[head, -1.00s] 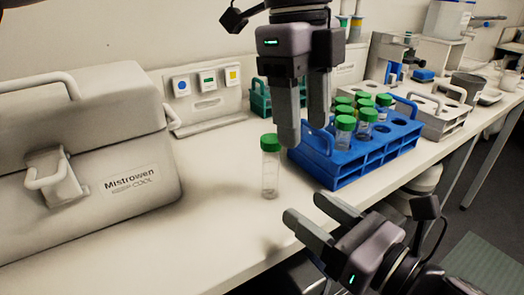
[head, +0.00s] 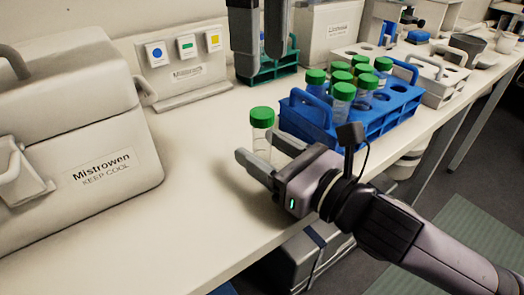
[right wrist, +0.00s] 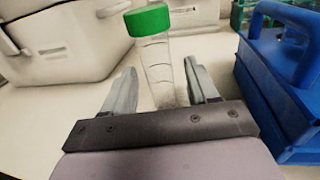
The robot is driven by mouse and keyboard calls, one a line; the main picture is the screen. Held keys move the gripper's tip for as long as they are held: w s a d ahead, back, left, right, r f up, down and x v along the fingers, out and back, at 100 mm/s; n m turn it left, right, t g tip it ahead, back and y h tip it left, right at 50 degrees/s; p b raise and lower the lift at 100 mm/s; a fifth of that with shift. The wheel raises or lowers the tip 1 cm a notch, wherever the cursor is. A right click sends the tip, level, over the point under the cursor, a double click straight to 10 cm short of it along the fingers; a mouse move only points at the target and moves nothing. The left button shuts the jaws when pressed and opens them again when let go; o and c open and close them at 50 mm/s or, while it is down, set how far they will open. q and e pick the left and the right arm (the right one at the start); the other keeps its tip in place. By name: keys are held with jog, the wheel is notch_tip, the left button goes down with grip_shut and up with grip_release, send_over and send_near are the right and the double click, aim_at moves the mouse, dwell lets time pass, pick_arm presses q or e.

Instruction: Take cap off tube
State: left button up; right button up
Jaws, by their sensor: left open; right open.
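A clear tube (head: 262,146) with a green cap (head: 262,117) stands upright on the bench, left of the blue rack. My right gripper (head: 262,162) is low over the bench with its fingers on either side of the tube. In the right wrist view, the tube (right wrist: 158,70) and its green cap (right wrist: 148,20) rise between the two open fingers (right wrist: 155,88), with gaps on both sides. My left gripper (head: 260,75) is above and behind the tube, fingers pointing down, open and empty. Its upper part is cut off by the frame's top.
A blue rack (head: 345,130) with several green-capped tubes stands just right of the tube. A Mistrowen cool box (head: 75,120) is at the left. A teal rack (head: 272,68) and a panel with coloured squares (head: 185,65) stand behind. The bench front is clear.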

jog(key=shift+w+a, duration=0.25)
jog(key=shift+c, duration=0.3)
grip_shut()
pick_arm(q)
jog(key=shift+m, duration=0.3)
